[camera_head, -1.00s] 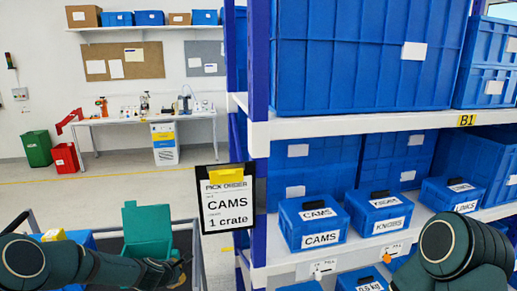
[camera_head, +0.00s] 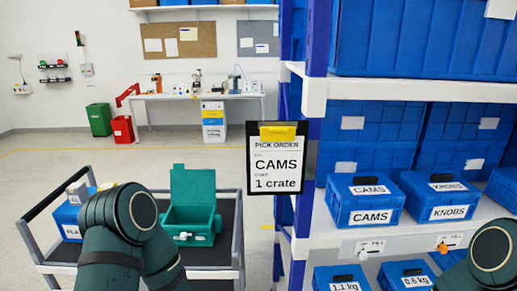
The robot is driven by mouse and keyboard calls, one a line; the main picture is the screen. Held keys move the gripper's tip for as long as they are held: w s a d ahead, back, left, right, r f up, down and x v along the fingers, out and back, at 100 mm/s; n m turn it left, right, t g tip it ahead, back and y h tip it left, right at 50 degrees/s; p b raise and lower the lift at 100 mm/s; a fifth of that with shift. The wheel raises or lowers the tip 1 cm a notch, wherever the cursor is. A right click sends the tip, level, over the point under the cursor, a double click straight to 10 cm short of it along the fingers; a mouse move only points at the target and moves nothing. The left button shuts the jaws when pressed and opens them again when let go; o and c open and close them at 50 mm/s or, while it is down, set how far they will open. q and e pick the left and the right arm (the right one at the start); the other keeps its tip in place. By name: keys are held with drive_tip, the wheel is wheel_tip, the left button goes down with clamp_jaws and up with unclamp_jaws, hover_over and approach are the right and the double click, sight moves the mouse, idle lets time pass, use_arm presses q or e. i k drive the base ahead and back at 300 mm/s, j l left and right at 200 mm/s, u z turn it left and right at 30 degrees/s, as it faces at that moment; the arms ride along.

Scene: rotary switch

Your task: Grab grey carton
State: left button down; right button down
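A small grey box (camera_head: 77,192), which looks like the grey carton, stands in a blue bin (camera_head: 68,222) on the left side of the cart. Its lower part is hidden by the bin wall. My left arm comes up in front of the cart, just right of the blue bin, and hides part of the bin and cart. My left gripper is out of view below. Part of my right arm shows at the lower right edge, in front of the shelf. My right gripper is out of view too.
An open teal crate (camera_head: 190,218) sits on the cart (camera_head: 228,245). A shelf rack with blue crates, including CAMS (camera_head: 362,203) and KNOBS (camera_head: 440,198), fills the right. A pick order clipboard (camera_head: 276,160) hangs on its post. Floor behind the cart is clear.

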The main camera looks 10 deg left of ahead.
sight(76, 193)
drive_tip(key=i+l+u, duration=0.1)
drive_tip(key=u, duration=0.35)
drive_tip(key=i+l+u, duration=0.1)
drive_tip(key=u, duration=0.35)
